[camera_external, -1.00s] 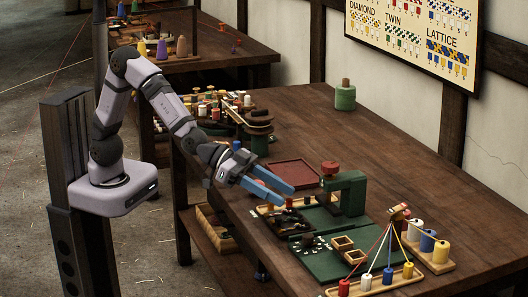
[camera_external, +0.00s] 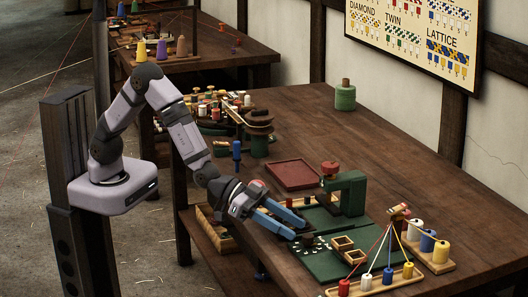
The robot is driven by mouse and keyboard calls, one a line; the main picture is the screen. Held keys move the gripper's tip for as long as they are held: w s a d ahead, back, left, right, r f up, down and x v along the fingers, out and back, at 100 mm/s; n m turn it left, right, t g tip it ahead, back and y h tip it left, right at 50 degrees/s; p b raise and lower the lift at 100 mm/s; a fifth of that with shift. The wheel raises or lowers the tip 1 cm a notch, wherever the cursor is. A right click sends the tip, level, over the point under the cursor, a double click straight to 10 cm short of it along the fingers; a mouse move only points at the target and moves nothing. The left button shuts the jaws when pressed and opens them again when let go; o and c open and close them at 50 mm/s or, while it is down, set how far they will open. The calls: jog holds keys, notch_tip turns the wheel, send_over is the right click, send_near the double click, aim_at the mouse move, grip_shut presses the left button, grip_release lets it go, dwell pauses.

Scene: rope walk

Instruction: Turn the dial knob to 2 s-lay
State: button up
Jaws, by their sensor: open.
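The dial knob (camera_external: 308,241) is a small dark knob on the green board, with white marks around it. The marks are too small to read, so its setting cannot be told. My gripper (camera_external: 300,231) has two blue fingers, spread apart with nothing seen between them. Its fingertips are just above and to the left of the knob in the picture. I cannot tell whether they touch it. The fingers hide part of the board and the tray behind.
A green press-like stand (camera_external: 350,192) rises behind the knob. Two small wooden boxes (camera_external: 343,243) sit to its right. A rack of coloured spools (camera_external: 366,283) with cords stands at the front right. A red tray (camera_external: 293,174) lies farther back.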

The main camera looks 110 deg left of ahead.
aim_at(306, 235)
jog(key=shift+x, duration=1.95)
jog(key=shift+c, duration=0.3)
jog(key=c, duration=1)
